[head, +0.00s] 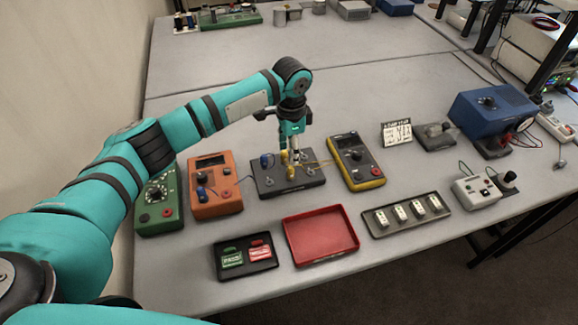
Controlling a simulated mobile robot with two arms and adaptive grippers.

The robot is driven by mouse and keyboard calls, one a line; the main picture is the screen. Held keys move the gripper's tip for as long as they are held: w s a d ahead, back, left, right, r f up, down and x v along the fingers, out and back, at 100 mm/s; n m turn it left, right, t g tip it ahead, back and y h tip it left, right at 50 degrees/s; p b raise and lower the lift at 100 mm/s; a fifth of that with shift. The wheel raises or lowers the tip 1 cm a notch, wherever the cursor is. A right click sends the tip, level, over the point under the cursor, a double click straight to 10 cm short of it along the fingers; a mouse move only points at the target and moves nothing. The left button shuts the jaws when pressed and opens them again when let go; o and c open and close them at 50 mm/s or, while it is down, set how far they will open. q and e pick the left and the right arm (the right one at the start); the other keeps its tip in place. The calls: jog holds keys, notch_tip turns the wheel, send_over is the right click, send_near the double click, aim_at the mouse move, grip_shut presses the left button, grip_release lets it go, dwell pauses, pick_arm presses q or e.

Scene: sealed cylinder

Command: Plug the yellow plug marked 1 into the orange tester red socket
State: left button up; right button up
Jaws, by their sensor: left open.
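My right gripper is not in view.
A green tester (158,201) stands left and a yellow multimeter (356,160) right. In front are a black tray (246,270) with green and red pieces, an empty red tray (320,254) and a tray of white blocks (434,227).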

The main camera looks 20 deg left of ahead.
aim_at(291, 167)
pick_arm(q)
jog(key=shift+s, duration=0.1)
jog(key=shift+a+f+b, duration=0.1)
jog(key=shift+f+b, duration=0.35)
jog(key=shift+f, duration=0.05)
notch_tip(291, 167, down, 5)
jog(key=b, duration=0.5)
jog(key=shift+b, duration=0.3)
jog(key=shift+f+p, duration=0.2)
jog(key=shift+p, duration=0.1)
notch_tip(291, 167, down, 2)
jog(key=shift+f, duration=0.35)
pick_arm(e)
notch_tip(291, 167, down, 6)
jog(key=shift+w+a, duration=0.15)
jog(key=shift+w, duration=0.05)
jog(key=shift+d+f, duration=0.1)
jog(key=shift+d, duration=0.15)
